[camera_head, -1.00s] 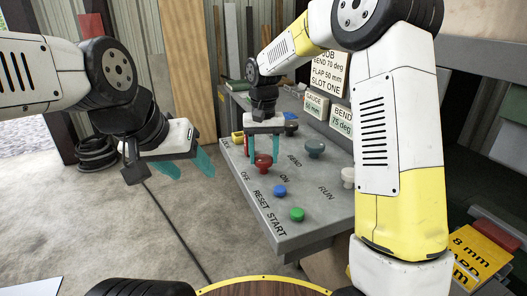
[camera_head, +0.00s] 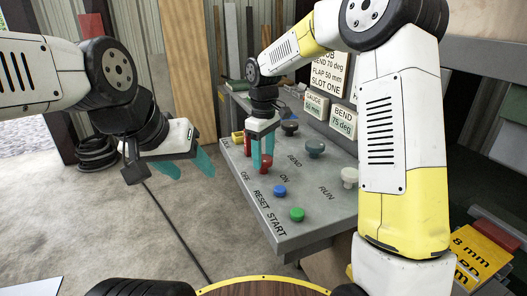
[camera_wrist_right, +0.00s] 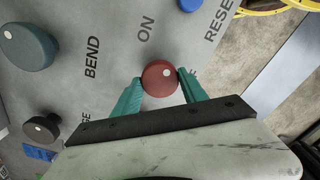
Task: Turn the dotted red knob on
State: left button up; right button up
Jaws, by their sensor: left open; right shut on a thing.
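The dotted red knob (camera_head: 264,167) stands on the grey sloped panel (camera_head: 235,178), near the OFF and ON labels. In the right wrist view the red knob (camera_wrist_right: 158,80) is round, with one white dot near its middle, a little to the upper right. ON is printed above it, and a label to its right is mostly hidden by a finger. My right gripper (camera_head: 262,156) is shut on the knob, with a teal finger against each side. My left gripper (camera_head: 188,167) is open and empty in the air left of the panel.
A blue button (camera_head: 279,191) and a green button (camera_head: 297,214) sit in front of the knob. Sign boards (camera_head: 342,123) stand at the panel's back.

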aim_at(264, 158)
jog(key=shift+n, duration=1.1)
jog(key=o, duration=1.4)
jog(key=shift+c, duration=0.2)
jog(key=shift+r, duration=0.1)
notch_tip(264, 158, up, 8)
jog(key=shift+f, duration=0.25)
jog(key=shift+r, duration=0.1)
